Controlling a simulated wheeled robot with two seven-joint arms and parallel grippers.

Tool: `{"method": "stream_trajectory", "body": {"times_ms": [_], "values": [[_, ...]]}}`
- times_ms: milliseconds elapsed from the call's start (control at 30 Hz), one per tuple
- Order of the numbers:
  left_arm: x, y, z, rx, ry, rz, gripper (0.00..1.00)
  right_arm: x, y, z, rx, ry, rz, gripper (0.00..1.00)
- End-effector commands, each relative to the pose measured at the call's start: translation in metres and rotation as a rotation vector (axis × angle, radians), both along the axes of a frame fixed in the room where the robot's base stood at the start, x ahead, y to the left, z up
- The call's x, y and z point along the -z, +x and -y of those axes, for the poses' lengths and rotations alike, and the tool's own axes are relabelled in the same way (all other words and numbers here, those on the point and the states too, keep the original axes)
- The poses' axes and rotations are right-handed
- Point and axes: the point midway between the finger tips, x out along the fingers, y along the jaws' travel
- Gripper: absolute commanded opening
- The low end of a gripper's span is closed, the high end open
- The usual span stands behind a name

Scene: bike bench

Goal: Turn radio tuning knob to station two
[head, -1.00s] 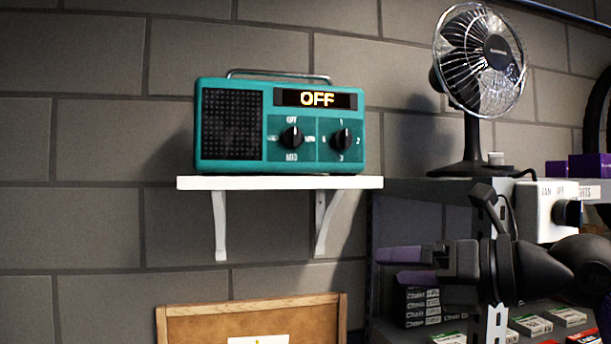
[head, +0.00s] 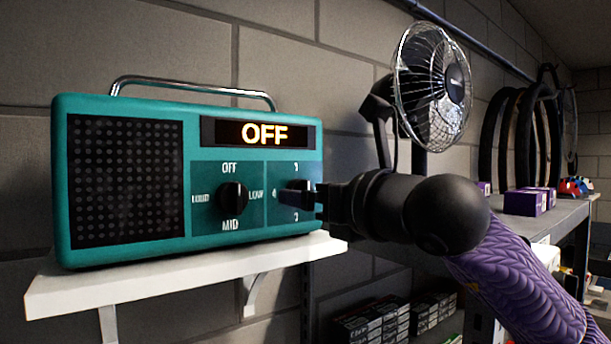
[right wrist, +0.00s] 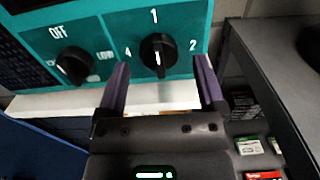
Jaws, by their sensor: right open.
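A teal radio (head: 120,250) stands on a white wall shelf, its display (head: 262,134) reading OFF. Its left knob (head: 232,197) is ringed by OFF, LOW, MID and LOUD. The tuning knob (right wrist: 158,52), black with a white mark, sits among 1, 2 and 4 in the right wrist view. My left gripper is out of view.
The white shelf (head: 180,272) runs under the radio. A desk fan (head: 435,85) stands to the right, behind my right arm. A grey bench (right wrist: 270,70) with purple boxes (head: 525,202) is at the right; small boxes (head: 365,325) sit below.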

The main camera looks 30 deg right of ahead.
Motion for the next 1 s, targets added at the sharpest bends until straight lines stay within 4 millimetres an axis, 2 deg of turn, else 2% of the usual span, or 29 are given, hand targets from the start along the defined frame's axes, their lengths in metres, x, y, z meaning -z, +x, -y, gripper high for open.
{"method": "stream_trajectory", "body": {"times_ms": [33, 133, 367, 800, 1000], "values": [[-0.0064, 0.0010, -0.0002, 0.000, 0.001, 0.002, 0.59, -0.0030, 0.0065, -0.0009, -0.002, 0.001, -0.001, 0.88], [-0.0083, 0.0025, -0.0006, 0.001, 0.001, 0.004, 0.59, -0.0011, 0.0139, -0.0011, 0.000, 0.000, 0.000, 0.88], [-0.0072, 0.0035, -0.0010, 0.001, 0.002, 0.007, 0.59, 0.0007, 0.0152, -0.0014, -0.001, 0.000, 0.001, 0.88], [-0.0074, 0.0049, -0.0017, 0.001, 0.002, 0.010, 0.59, 0.0005, 0.0149, -0.0013, -0.001, 0.000, 0.000, 0.00], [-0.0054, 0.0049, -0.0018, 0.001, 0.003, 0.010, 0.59, 0.0010, 0.0149, -0.0015, -0.001, 0.012, 0.000, 0.00]]}}
